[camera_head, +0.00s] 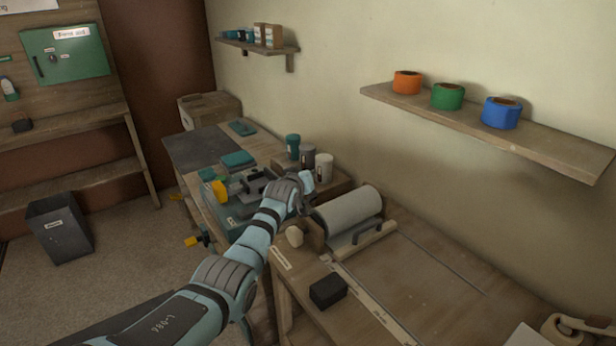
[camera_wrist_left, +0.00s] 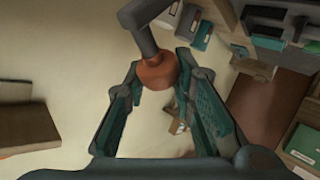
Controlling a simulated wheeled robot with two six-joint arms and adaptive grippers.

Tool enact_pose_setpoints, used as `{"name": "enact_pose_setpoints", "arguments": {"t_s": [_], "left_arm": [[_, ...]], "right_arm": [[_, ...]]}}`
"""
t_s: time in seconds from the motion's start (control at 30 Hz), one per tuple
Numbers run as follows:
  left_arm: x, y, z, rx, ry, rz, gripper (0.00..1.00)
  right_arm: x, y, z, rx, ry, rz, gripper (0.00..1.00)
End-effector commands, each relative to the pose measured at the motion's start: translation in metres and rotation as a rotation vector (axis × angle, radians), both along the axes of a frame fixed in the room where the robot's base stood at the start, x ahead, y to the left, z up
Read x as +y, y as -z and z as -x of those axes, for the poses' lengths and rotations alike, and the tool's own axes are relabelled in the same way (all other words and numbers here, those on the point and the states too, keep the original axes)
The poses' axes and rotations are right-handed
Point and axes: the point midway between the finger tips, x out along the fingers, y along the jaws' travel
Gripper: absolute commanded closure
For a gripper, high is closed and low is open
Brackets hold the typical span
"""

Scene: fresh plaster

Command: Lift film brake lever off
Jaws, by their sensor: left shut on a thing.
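In the left wrist view, the brake lever shows as a bent grey arm (camera_wrist_left: 140,32) ending in an orange-red knob (camera_wrist_left: 157,72). My left gripper (camera_wrist_left: 160,70) has its teal-padded fingers on either side of this knob, near the tips, and is shut on it. In the head view, my left gripper (camera_head: 308,184) is above the bench, just behind and left of the large grey film roll (camera_head: 348,214). The lever cannot be made out there; my gripper and wrist cover that spot. My right gripper is out of view.
Cups, including a teal one (camera_head: 293,146), stand behind my gripper. A shelf (camera_head: 500,130) with coloured tape rolls hangs on the wall. The bench's right part is mostly clear.

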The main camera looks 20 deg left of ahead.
Motion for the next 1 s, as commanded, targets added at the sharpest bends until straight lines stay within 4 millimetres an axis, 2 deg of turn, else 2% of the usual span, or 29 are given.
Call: {"name": "enact_pose_setpoints", "arguments": {"t_s": [0.03,0.5,0.53,0.63,1.0], "left_arm": [[0.0032,0.0098,0.0032,0.022,-0.004,-0.005,1.0],[0.0024,0.0108,0.0032,0.024,-0.003,-0.004,1.0],[0.0024,0.0108,0.0032,0.024,-0.003,-0.004,0.72],[0.0014,0.0105,0.0027,0.023,-0.002,-0.003,0.56],[-0.0028,0.0053,0.0,0.011,0.004,-0.001,0.56]], "right_arm": [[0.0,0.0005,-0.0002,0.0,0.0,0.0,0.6],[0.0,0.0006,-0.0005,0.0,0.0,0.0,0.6],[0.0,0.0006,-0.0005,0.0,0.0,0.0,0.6],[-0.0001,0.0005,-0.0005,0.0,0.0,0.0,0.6],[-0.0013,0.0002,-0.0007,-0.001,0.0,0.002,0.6]]}}
